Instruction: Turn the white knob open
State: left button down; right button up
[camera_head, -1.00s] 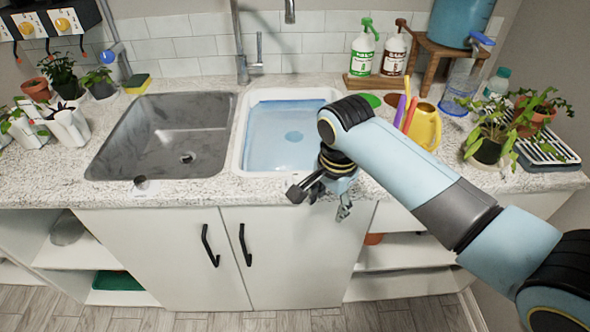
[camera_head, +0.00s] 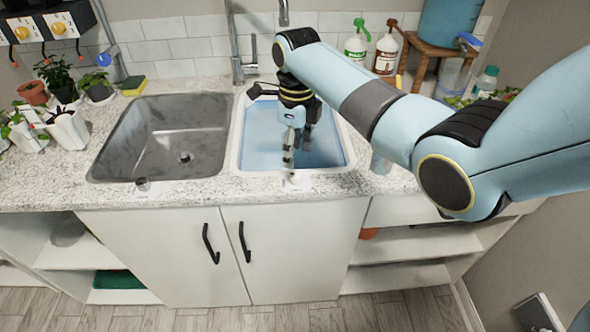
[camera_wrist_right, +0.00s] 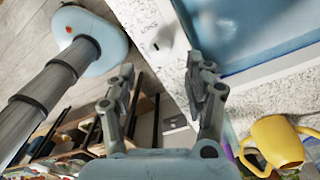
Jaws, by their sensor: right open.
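The white knob (camera_head: 297,182) sits on the counter's front strip, just in front of the right basin. It is small and pale against the stone, and my gripper partly covers it in the head view. In the right wrist view a white piece (camera_wrist_right: 163,38) on the counter beside the basin seems to be this knob; its handle's direction is hard to tell. My right gripper (camera_head: 289,158) points down over the basin's front edge, just above and behind the knob. In the wrist view its open fingers (camera_wrist_right: 162,66) are apart with nothing between them. My left gripper is not in view.
A grey knob (camera_head: 142,185) stands in front of the empty left basin (camera_head: 165,130). The right basin (camera_head: 325,150) holds blue water. Faucets rise behind. Potted plants (camera_head: 62,75) line the left. Cabinet handles (camera_head: 210,243) jut out below.

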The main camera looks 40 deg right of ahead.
aim_at(295, 173)
notch_tip(295, 173, down, 7)
jog(key=shift+a+r, duration=0.15)
jog(key=shift+r, duration=0.05)
jog(key=shift+c, duration=0.3)
grip_shut()
